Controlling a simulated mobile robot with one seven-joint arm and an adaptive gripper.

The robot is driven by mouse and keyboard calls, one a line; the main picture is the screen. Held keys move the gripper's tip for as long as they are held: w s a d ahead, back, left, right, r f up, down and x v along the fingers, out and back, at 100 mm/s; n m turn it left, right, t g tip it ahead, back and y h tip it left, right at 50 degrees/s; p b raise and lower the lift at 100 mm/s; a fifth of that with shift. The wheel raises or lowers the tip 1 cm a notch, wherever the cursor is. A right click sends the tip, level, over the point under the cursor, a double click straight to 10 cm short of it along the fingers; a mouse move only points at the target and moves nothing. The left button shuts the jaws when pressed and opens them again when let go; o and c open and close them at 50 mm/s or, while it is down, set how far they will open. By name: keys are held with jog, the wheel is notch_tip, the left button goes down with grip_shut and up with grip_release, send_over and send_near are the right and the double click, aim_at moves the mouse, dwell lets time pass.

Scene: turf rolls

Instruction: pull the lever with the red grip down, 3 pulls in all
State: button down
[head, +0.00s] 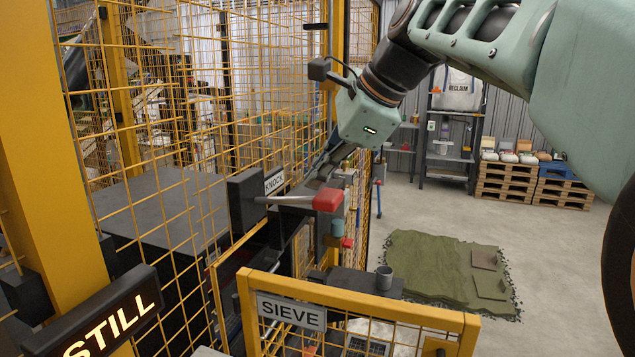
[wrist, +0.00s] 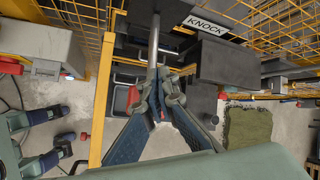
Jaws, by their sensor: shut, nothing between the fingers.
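The lever's red grip (head: 328,200) shows in the head view at the end of a metal rod (head: 285,200), which lies about level beside the KNOCK sign. The rod also shows in the wrist view (wrist: 154,45), running down to my fingertips. My gripper (head: 316,180) is shut and empty, pointing down, close behind and above the grip. In the wrist view my gripper (wrist: 163,85) covers the rod's near end and most of what lies below it. I cannot tell whether the fingers touch the lever.
A KNOCK sign (head: 275,181) is beside the lever, and a lit STILL sign (head: 108,325) is at lower left. Yellow mesh fencing (head: 270,80) stands behind; a low gate with a SIEVE sign (head: 291,311) stands in front. The floor to the right holds a green turf mat (head: 435,270).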

jog(key=shift+a+r, duration=0.1)
jog(key=shift+r, duration=0.35)
jog(key=shift+p, duration=0.3)
notch_tip(320, 180, up, 3)
jog(key=p, duration=0.3)
jog(key=shift+w+a, duration=0.1)
jog(key=shift+a, duration=0.05)
jog(key=shift+a+r+p, duration=0.2)
jog(key=shift+r+p, duration=0.1)
jog(key=shift+r, duration=0.65)
jog(key=shift+w, duration=0.1)
